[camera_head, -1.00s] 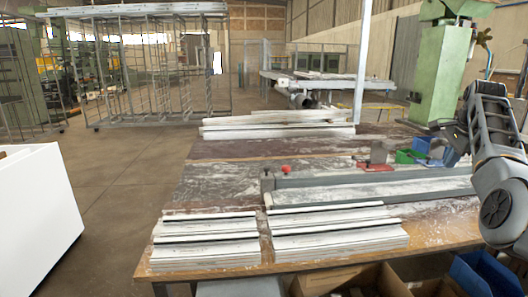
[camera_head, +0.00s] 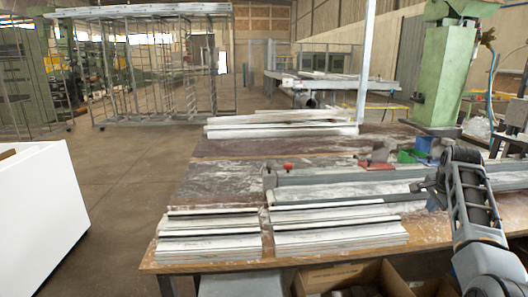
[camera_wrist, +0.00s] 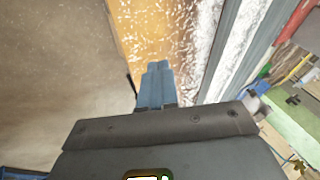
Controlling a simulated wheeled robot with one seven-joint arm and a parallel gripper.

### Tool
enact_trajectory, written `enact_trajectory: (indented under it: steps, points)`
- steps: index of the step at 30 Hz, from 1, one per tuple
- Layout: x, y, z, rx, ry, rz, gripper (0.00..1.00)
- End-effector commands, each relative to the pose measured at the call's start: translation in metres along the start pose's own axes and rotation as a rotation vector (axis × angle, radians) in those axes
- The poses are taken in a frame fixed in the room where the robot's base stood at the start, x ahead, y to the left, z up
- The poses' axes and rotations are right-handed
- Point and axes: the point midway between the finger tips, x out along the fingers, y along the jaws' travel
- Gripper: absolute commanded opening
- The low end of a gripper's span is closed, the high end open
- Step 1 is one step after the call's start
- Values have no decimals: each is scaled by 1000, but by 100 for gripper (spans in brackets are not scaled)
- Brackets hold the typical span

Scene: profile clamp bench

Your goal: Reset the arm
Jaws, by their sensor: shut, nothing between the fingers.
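My gripper (camera_wrist: 158,68) shows in the wrist view with its two blue-grey fingers together and nothing between them. Below the fingertips is the wooden edge of the workbench (camera_wrist: 180,35), with a long grey rail (camera_wrist: 238,50) to the right of them. In the head view my arm stands at the right, in front of the bench's right part. The end of my gripper (camera_head: 430,187) points left there, in front of the long clamp rail (camera_head: 340,178), partly hidden by my arm. I cannot tell whether it touches anything.
Stacked white profiles lie at the bench front (camera_head: 208,246) and back (camera_head: 283,130). Red clamp handles (camera_head: 288,167), a blue bin (camera_head: 424,144) and a green bin (camera_head: 408,155) sit near the rail. A green machine column (camera_head: 442,80) stands behind. Cardboard boxes (camera_head: 375,276) are below.

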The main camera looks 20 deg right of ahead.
Motion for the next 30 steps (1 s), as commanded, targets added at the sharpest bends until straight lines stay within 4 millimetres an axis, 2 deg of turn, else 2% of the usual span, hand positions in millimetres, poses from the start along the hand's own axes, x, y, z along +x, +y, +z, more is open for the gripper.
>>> enact_trajectory:
  steps: [1, 6, 9, 14, 18, 23, 30]
  points:
    - [16, 15, 18, -36, 7, -6, 0]
    - [52, 61, 72, -180, 51, -60, 0]
    - [66, 88, 102, -264, 76, -95, 0]
    - [78, 137, 153, -408, 111, -157, 0]
    - [77, 181, 194, -533, 140, -215, 0]
    - [63, 232, 238, -672, 171, -288, 0]
    - [20, 306, 293, -869, 209, -408, 0]
